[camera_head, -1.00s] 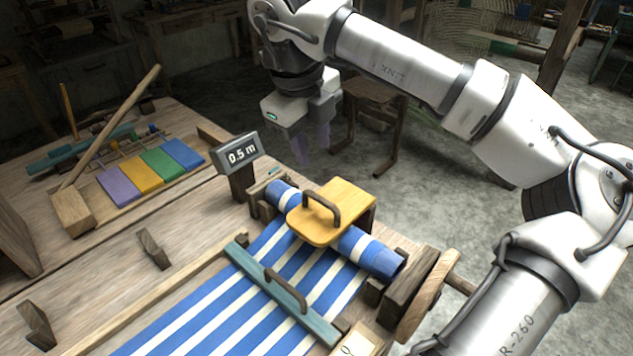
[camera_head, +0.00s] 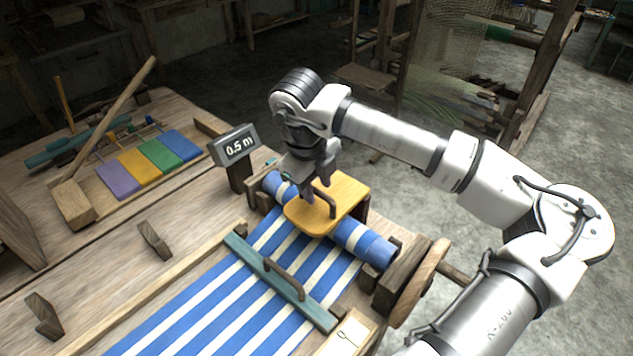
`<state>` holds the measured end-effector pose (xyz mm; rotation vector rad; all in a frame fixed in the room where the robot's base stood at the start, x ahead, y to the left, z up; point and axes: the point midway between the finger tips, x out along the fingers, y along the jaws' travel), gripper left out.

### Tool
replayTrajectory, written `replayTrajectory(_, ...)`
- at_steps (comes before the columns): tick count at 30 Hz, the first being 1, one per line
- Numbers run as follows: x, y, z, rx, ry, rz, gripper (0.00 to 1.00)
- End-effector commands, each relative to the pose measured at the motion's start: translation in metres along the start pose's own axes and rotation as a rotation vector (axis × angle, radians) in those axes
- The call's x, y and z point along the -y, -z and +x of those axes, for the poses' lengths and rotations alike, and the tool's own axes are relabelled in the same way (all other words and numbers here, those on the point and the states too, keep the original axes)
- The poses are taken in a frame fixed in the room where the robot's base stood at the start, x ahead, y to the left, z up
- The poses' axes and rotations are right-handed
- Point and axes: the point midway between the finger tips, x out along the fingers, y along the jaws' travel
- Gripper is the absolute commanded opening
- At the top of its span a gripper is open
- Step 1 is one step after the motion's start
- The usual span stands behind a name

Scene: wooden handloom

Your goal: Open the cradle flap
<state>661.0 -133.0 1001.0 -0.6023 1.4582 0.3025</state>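The cradle flap (camera_head: 345,188) is a yellow wooden plate lying closed over the blue and white cloth roll (camera_head: 361,241). A dark arched handle (camera_head: 330,203) stands on its top. My gripper (camera_head: 316,197) points down at the flap, with its fingers at the left part of the handle. The fingers are small and partly overlap the handle, so I cannot tell whether they are apart or closed on it.
A teal bar (camera_head: 280,280) with a dark handle lies across the striped cloth (camera_head: 222,310). A wooden wheel (camera_head: 418,283) sits at the roll's right end.

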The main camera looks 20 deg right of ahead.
Motion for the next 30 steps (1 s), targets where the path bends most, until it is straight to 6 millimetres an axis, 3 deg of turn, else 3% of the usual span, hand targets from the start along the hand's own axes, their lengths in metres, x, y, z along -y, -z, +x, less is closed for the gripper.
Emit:
replayTrajectory(2,0.000,0.000,0.000,0.000,0.000,0.000,0.32)
replayTrajectory(9,0.000,0.000,0.000,0.000,0.000,0.000,0.00)
replayTrajectory(23,0.003,0.000,-0.002,0.000,-0.020,0.002,0.00)
replayTrajectory(30,0.014,-0.001,-0.013,0.001,-0.128,0.004,0.00)
